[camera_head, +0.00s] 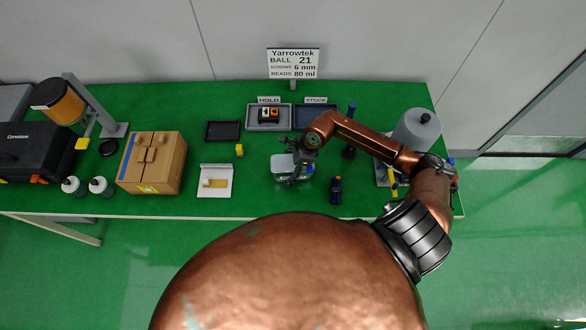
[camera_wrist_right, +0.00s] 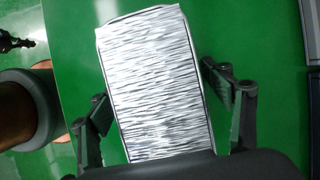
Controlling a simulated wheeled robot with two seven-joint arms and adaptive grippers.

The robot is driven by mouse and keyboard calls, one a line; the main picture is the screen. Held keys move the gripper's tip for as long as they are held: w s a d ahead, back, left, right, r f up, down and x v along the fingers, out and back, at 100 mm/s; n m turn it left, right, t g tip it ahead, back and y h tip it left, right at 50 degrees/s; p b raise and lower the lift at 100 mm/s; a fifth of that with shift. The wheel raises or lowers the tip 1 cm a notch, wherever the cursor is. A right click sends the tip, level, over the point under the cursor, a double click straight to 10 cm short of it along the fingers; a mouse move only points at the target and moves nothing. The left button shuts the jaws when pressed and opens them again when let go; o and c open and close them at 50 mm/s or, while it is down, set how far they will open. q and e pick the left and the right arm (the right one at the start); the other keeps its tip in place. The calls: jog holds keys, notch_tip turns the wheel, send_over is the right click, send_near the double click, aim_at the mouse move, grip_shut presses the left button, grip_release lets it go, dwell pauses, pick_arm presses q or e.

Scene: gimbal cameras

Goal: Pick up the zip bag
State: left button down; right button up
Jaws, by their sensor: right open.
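The zip bag appears as a pale, flat rectangle (camera_head: 283,163) on the green table in the head view, partly hidden by my right gripper. In the right wrist view a white, finely striped rectangle with a dark outline (camera_wrist_right: 155,85) fills the middle, and I take it to be the bag. My right gripper (camera_head: 294,181) is above it, open. In the wrist view its two dark fingers (camera_wrist_right: 155,98) stand on either side of the bag; whether they touch it cannot be told. My left gripper is not in view.
A white tray (camera_head: 216,190) and yellow block (camera_head: 240,150) are to the left. A dark bottle (camera_head: 335,190) stands close on the right. The HOLD tray (camera_head: 253,124) and STOCK tray (camera_head: 306,127) lie behind.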

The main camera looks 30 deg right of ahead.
jog(key=shift+w+a+f, duration=0.1)
jog(key=shift+a+f, duration=0.05)
jog(key=shift+f, duration=0.25)
jog(key=shift+c, duration=0.2)
jog(key=c, duration=1.3)
